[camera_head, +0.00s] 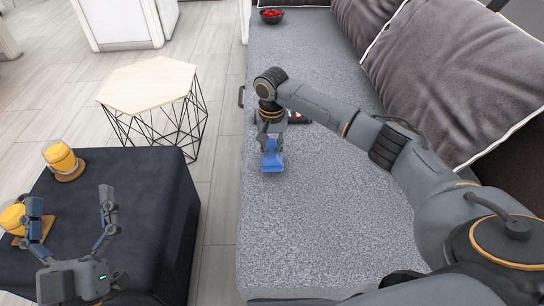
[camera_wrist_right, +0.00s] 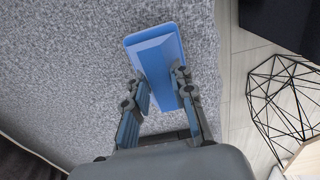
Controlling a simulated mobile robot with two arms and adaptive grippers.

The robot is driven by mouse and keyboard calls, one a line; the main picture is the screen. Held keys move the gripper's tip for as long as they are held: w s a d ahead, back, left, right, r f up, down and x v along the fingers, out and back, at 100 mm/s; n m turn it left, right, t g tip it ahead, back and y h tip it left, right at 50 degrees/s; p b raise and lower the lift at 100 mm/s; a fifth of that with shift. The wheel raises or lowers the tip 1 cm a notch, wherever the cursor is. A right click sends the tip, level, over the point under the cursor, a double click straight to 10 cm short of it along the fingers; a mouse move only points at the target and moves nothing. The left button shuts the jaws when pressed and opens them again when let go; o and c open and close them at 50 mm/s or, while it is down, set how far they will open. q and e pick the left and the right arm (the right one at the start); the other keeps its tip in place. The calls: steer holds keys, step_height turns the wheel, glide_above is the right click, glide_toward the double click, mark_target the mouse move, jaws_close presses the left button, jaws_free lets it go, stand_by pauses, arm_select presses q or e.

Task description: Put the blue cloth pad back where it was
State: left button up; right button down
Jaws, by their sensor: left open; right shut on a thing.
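The blue cloth pad (camera_head: 271,161) is at the left part of the grey sofa seat (camera_head: 310,225). My right gripper (camera_head: 270,144) reaches down over it and is shut on it. In the right wrist view the blue pad (camera_wrist_right: 152,45) lies between the two fingers of my right gripper (camera_wrist_right: 163,86), its wider end beyond the fingertips. I cannot tell whether the pad touches the seat. My left gripper (camera_head: 71,203) is open and empty, over the dark ottoman at the lower left.
Two yellow cups, one farther (camera_head: 60,157) and one nearer (camera_head: 12,219), stand on the dark ottoman (camera_head: 130,190). A hexagonal wire-legged table (camera_head: 148,82) stands beyond it. A bowl of red things (camera_head: 271,16) and a dark object (camera_head: 298,118) are on the sofa. The near seat is clear.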

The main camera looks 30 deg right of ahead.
mark_target(272, 149)
step_height(272, 149, down, 3)
steer(key=shift+r+b, duration=0.15)
steer(key=shift+b, duration=0.25)
arm_select(q)
steer(key=s+r+t, duration=0.1)
steer(key=r, duration=0.1)
steer(key=s+r+t, duration=0.2)
steer(key=shift+a+h, duration=0.1)
steer(key=shift+h, duration=0.3)
arm_select(e)
steer(key=shift+f, duration=0.2)
steer(key=c, duration=1.2)
jaws_free()
arm_select(q)
steer(key=shift+w+f, duration=0.2)
steer(key=shift+f, duration=0.05)
arm_select(e)
steer(key=shift+o, duration=0.3)
